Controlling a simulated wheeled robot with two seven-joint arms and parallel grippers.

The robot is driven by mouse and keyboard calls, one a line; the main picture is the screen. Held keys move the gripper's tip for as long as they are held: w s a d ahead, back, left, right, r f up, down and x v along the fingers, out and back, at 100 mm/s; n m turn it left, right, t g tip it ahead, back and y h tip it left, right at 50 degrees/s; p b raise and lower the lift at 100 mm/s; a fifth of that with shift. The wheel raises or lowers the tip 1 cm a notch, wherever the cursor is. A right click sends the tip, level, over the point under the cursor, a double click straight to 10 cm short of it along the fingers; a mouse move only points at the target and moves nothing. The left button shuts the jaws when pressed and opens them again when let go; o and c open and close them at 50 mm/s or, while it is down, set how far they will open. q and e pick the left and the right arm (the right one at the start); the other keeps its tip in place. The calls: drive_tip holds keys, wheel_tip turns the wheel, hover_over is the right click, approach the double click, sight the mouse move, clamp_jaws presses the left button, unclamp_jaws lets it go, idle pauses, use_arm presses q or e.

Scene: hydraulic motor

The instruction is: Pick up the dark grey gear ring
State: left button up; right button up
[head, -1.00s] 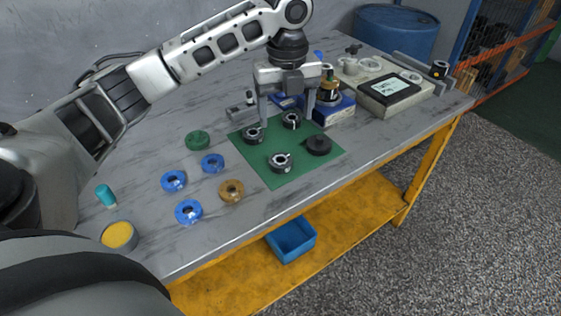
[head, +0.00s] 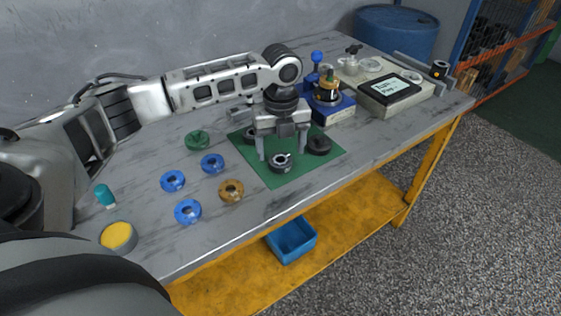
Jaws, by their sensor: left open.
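My left gripper (head: 281,156) is open, pointing down over the green mat (head: 277,183). Its fingers are on either side of a dark grey ring (head: 280,166) with a bright metallic top, near the front of the mat. I cannot tell whether they touch it. A flatter, darker ring (head: 319,145) lies just right of the gripper. Another dark ring (head: 249,134) shows partly behind the left finger; the gripper hides the back of the mat. Which dark ring is the gear ring is hard to tell at this size. My right gripper is not in view.
Left of the mat lie blue rings (head: 187,211), a brown ring (head: 231,190) and a green ring (head: 197,140). A yellow-topped tin (head: 117,236) stands front left. A blue fixture (head: 335,110) and a beige box (head: 410,100) stand behind right. The table's front edge is clear.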

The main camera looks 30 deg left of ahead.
sight(281, 156)
use_arm(q)
wheel_tip(281, 156, down, 3)
drive_tip(key=shift+f, duration=0.2)
drive_tip(key=c, duration=1.3)
drive_tip(key=shift+r, duration=0.15)
drive_tip(key=shift+r, duration=0.55)
drive_tip(key=s+d+r, duration=0.6)
drive_tip(key=d+r, duration=0.5)
drive_tip(key=d, duration=0.1)
drive_tip(key=shift+s+d+r, duration=0.2)
drive_tip(key=shift+s+r, duration=0.2)
drive_tip(key=shift+p, duration=0.3)
